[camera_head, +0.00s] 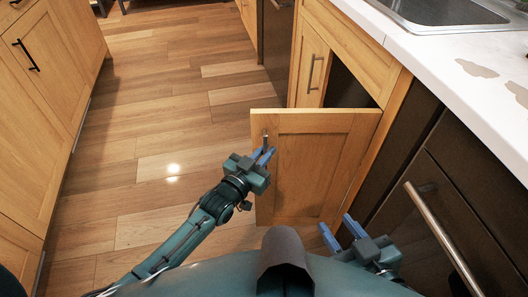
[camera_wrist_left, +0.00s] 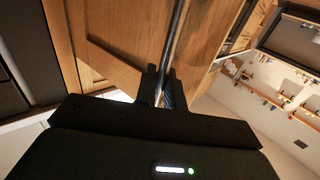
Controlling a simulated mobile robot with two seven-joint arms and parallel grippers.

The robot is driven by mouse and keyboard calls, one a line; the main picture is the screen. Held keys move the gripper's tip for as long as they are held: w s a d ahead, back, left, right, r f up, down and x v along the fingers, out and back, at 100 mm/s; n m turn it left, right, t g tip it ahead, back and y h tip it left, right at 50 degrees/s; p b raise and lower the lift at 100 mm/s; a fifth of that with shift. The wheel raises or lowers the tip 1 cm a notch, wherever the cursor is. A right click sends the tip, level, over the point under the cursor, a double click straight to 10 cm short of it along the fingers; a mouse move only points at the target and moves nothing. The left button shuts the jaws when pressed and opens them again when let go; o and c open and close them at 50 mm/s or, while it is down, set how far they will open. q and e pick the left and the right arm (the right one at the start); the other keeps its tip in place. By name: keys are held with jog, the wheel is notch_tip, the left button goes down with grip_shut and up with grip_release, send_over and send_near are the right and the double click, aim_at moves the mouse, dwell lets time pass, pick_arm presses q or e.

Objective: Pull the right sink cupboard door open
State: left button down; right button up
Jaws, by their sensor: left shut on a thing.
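The right sink cupboard door (camera_head: 318,160) is a light wooden panel standing swung out from the cabinet under the sink. A dark opening (camera_head: 348,88) shows behind it. My left gripper (camera_head: 264,155) is at the door's upper left edge, shut on the door's bar handle (camera_head: 265,143). In the left wrist view the handle (camera_wrist_left: 176,50) runs between the two fingers (camera_wrist_left: 163,85). My right gripper (camera_head: 337,232) is low, near the door's bottom right, with its blue fingers apart and nothing seen between them.
The left sink cupboard door (camera_head: 311,65) is closed, with a metal handle. The sink (camera_head: 450,10) and pale worktop (camera_head: 440,55) are above. A dark appliance with a long bar handle (camera_head: 440,235) stands at the right. Wooden cabinets (camera_head: 50,80) line the left. The wooden floor (camera_head: 165,130) between is clear.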

pick_arm(q)
jog(key=shift+d, duration=0.25)
jog(key=c, duration=1.6)
grip_release()
jog(key=shift+c, duration=0.2)
jog(key=shift+a, duration=0.1)
